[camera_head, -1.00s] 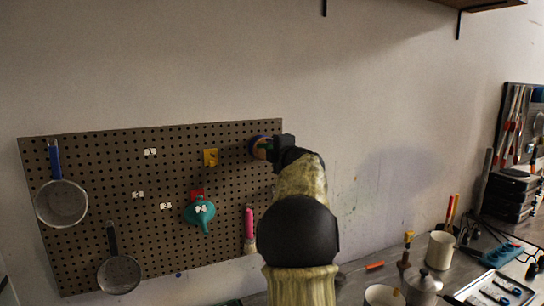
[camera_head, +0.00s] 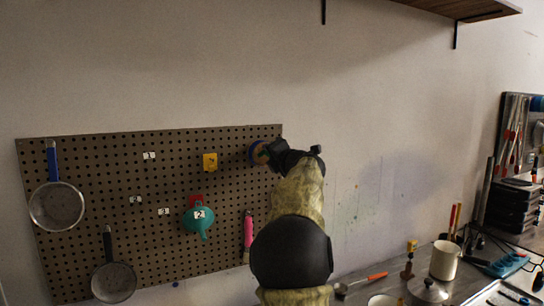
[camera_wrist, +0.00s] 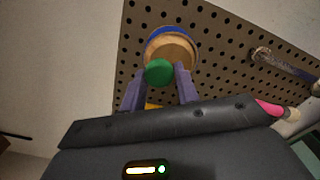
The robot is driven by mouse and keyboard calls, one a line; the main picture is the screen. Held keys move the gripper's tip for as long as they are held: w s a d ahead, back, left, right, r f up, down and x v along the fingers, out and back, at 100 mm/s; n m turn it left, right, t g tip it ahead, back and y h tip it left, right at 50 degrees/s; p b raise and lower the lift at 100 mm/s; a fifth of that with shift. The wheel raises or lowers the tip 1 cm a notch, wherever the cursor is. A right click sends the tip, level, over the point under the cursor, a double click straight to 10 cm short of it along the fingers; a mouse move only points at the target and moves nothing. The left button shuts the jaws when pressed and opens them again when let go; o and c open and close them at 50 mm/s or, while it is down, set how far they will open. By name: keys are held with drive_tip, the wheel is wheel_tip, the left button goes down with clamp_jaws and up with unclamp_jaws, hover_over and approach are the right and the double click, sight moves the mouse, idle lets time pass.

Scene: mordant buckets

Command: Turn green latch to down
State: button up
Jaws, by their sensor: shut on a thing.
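The green latch (camera_wrist: 158,71) shows in the wrist view as a round green end in front of a wooden disc (camera_wrist: 178,48) with a blue rim, mounted on the pegboard. The disc also shows in the head view (camera_head: 257,152) at the board's upper right. My gripper (camera_wrist: 161,80) has its two purple fingers on either side of the green latch and is shut on it. In the head view, my wrist and gripper (camera_head: 272,154) partly cover the disc, and the green latch is hidden there.
The pegboard (camera_head: 110,180) carries two strainers (camera_head: 56,205) (camera_head: 113,282), a teal funnel (camera_head: 198,218), a yellow piece (camera_head: 210,162) and a pink-handled brush (camera_head: 248,230). A bench with a white mug (camera_head: 444,260) and tools lies below right. A shelf (camera_head: 450,8) hangs above.

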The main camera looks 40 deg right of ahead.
drive_tip(key=shift+f, duration=0.2)
drive_tip(key=o, duration=0.9)
drive_tip(key=shift+r, duration=0.1)
drive_tip(key=shift+o, duration=0.2)
drive_tip(key=b+v, duration=0.5)
drive_tip(key=v, duration=1.2)
drive_tip(key=shift+a, duration=0.15)
